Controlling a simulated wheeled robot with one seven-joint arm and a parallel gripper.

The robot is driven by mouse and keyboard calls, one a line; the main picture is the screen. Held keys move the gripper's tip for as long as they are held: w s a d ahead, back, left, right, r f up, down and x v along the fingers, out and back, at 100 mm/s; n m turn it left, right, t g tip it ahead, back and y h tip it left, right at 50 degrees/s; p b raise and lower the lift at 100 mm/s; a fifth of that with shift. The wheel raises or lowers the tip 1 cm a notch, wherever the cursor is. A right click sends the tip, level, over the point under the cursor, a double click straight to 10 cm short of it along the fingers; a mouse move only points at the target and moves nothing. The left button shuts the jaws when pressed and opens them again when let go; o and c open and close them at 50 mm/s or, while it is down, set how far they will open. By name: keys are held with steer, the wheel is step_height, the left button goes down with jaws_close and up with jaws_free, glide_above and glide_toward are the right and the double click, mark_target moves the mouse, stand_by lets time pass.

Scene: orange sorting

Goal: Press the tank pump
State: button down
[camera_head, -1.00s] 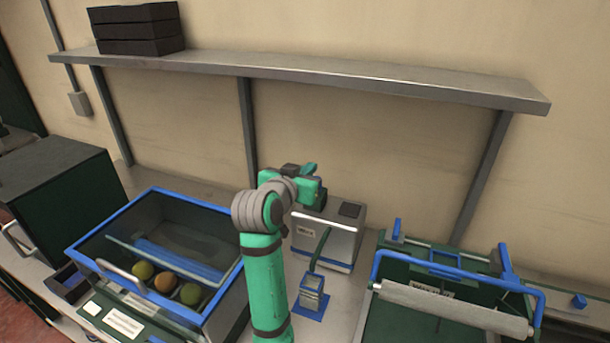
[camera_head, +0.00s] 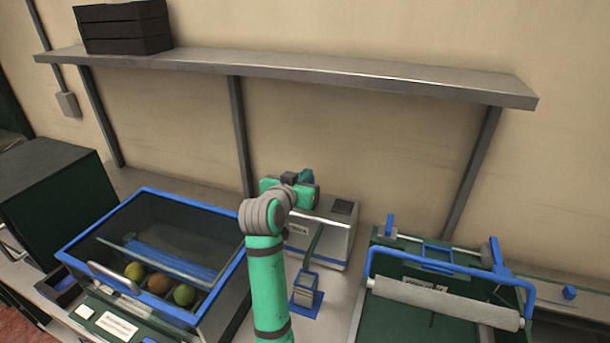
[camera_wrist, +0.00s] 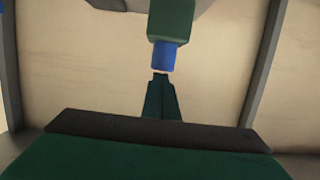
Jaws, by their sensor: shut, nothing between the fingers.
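No part in view is clearly marked as the tank pump. A glass-sided tank with a blue rim (camera_head: 203,202) stands at the left of the counter. A grey metal box (camera_head: 322,236) with a dark square on top stands behind my arm, with a green tube running down its front. In the wrist view, my gripper (camera_wrist: 160,76) is shut and empty. A green block with a blue end (camera_wrist: 164,56) lies just beyond the fingertips; I cannot tell whether they touch. In the head view, my gripper (camera_head: 306,178) is near the grey box, partly hidden by my wrist.
A small holder on a blue base (camera_head: 305,304) stands in front of the grey box. A green tray with a white roller (camera_head: 445,303) fills the right. Several round fruits (camera_head: 158,283) lie in the tank. A shelf (camera_head: 290,75) with black crates (camera_head: 123,27) runs above.

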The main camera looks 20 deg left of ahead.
steer(key=f, duration=0.3)
steer(key=shift+a+f, duration=0.2)
steer(key=shift+f, duration=0.15)
steer(key=shift+d+f, duration=0.1)
steer(key=shift+d, duration=0.3)
steer(key=s+r, duration=0.7)
steer(key=s, duration=0.3)
steer(key=shift+a, duration=0.4)
steer(key=shift+w, duration=0.2)
stand_by(0.8)
